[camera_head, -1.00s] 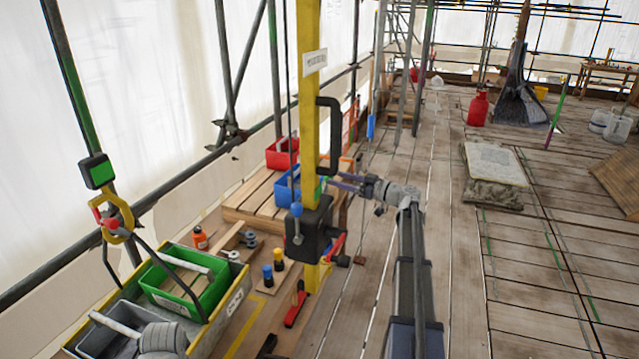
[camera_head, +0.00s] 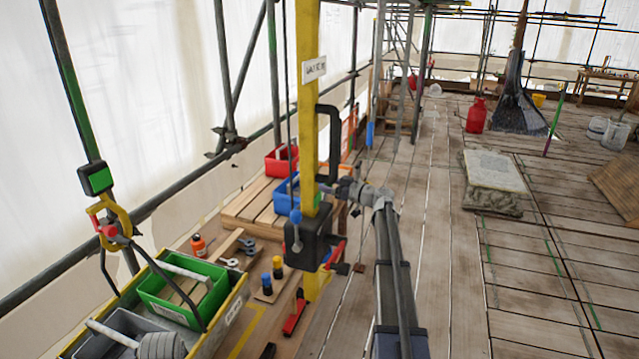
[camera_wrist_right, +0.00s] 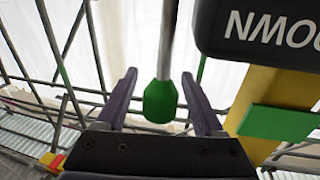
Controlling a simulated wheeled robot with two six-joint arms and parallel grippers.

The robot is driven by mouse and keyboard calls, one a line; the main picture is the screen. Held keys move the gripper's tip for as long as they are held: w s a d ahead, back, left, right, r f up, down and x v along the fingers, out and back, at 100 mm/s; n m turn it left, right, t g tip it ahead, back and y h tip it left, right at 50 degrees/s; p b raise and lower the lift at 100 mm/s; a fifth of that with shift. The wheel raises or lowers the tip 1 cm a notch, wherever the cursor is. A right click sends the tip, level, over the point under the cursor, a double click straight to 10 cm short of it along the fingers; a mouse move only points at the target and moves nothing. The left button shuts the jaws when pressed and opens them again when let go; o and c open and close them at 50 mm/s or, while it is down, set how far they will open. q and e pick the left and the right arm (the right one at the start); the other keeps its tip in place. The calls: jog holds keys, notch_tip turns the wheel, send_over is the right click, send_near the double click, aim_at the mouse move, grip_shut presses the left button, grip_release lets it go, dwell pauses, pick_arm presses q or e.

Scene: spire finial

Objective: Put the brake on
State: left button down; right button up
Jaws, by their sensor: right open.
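A yellow post (camera_head: 308,110) carries a black winch box (camera_head: 305,242). A lever with a blue ball knob (camera_head: 295,214) stands upright on the box's front, and a red handle (camera_head: 337,250) is on its right side. My right gripper (camera_head: 333,187) is beside the post just above the box, its tips partly hidden. In the right wrist view, my open gripper (camera_wrist_right: 160,95) has a green knob (camera_wrist_right: 160,102) on a metal rod between its two fingers, with gaps at both sides. I cannot tell which lever is the brake. My left gripper is out of view.
A black handle (camera_head: 334,150) sticks out from the post above my gripper. An upside-down lettered black block (camera_wrist_right: 265,35) is close by in the wrist view. A red bin (camera_head: 281,160) and blue bin (camera_head: 287,197) stand behind the post. Open floor (camera_head: 440,250) lies right.

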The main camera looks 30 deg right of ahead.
grip_shut()
dwell(0.6)
dwell(0.8)
